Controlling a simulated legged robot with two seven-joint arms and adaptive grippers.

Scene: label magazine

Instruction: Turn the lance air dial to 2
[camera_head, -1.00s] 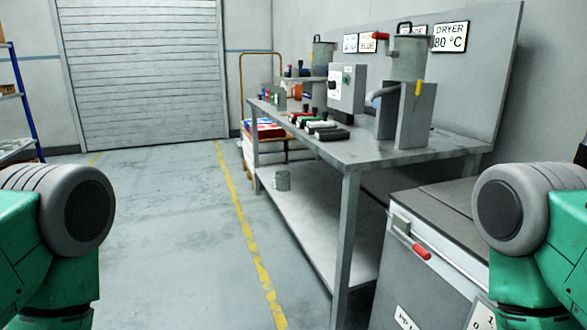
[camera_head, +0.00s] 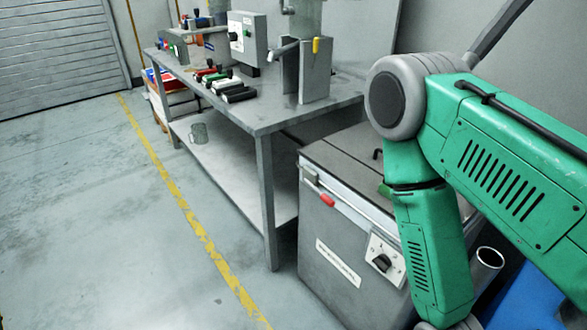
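A black rotary dial on a white plate (camera_head: 383,262) is on the front of a grey cabinet (camera_head: 330,240) at the lower middle. Marks surround the knob, but I cannot read them or tell its setting. A second, smaller dial (camera_head: 234,37) is on the grey control box on the bench. I cannot tell from the lettering which one is the lance air dial. My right arm is raised at the right, in front of the cabinet's right side, and its gripper is out of the picture below. My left gripper is out of view.
A steel bench (camera_head: 262,118) runs behind the cabinet, carrying a control box (camera_head: 247,40), several coloured-end handles and a grey bracket. A metal tube (camera_head: 487,258) stands at the lower right. The floor at left is clear.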

